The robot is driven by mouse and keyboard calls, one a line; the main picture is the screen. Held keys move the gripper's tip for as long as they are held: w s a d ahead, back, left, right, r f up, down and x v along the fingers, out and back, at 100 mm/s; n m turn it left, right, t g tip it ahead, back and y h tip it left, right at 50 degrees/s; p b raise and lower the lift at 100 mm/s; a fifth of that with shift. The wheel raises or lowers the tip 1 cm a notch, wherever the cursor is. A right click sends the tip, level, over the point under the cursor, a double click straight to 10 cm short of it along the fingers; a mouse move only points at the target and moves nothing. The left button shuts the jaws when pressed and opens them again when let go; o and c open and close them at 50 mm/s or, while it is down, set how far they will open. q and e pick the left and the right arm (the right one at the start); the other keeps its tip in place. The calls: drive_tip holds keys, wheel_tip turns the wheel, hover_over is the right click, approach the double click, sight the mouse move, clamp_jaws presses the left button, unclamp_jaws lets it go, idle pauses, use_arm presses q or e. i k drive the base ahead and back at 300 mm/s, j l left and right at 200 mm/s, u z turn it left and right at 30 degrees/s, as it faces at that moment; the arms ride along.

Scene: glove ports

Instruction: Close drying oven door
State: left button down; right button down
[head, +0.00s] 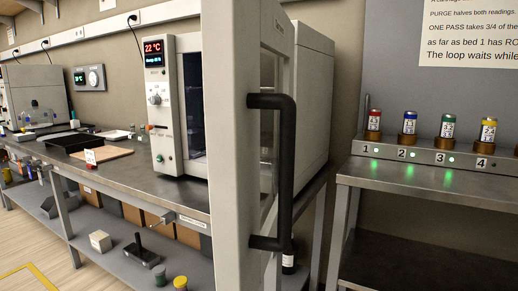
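The drying oven (315,90) stands on a steel bench, with a control panel (161,100) reading 22 °C on its left side. Its door (225,120) stands open, swung out toward me, and its pale edge fills the middle of the head view. A dark vertical bar handle (287,170) is on the door's right-hand face. The door hides part of the oven's opening; a dark interior shows to the left of the door. Neither of my grippers is in view.
A black tray (72,143) and a brown board lie on the bench (150,192) at left. The lower shelf holds boxes and small items. At right, a steel table (425,177) bears a numbered rack (440,157) with several coloured cartridges and green lights.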

sight(248, 46)
drive_tip(key=k+l+u, duration=0.5)
drive_tip(key=u, duration=0.15)
drive_tip(key=k+l+u, duration=0.15)
drive_tip(key=u, duration=0.2)
drive_tip(key=k+l+u, duration=0.1)
drive_tip(key=k+u, duration=0.25)
drive_tip(key=i, duration=0.1)
